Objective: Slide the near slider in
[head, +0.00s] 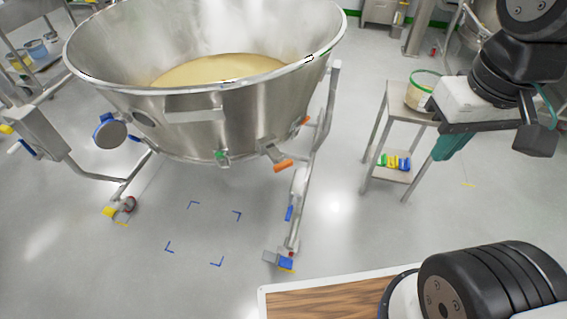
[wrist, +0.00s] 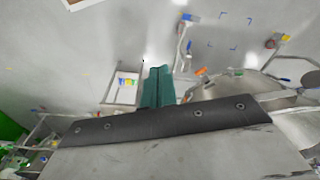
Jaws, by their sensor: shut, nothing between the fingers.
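My gripper (head: 449,147) has teal fingers pressed together and empty, in the air at the right of the head view, in front of the small side table. The shut fingers also show in the wrist view (wrist: 158,86). A large steel bowl (head: 225,125) holding pale yellow powder hangs in a wheeled frame to its left. Under the bowl's rim are an orange handle (head: 283,166), a green knob (head: 221,155) and a second orange handle (head: 304,121). The orange handle shows in the wrist view (wrist: 201,71). I cannot tell which part is the near slider. My gripper touches none of them.
A side table (head: 399,112) bears a green-rimmed tub (head: 421,91), with coloured items (head: 394,161) on its lower shelf. Frame feet with yellow (head: 110,212) and blue (head: 286,263) pedals stand on the floor. Blue corner marks (head: 203,236) bound clear floor. A wooden-topped surface (head: 325,302) is at the bottom.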

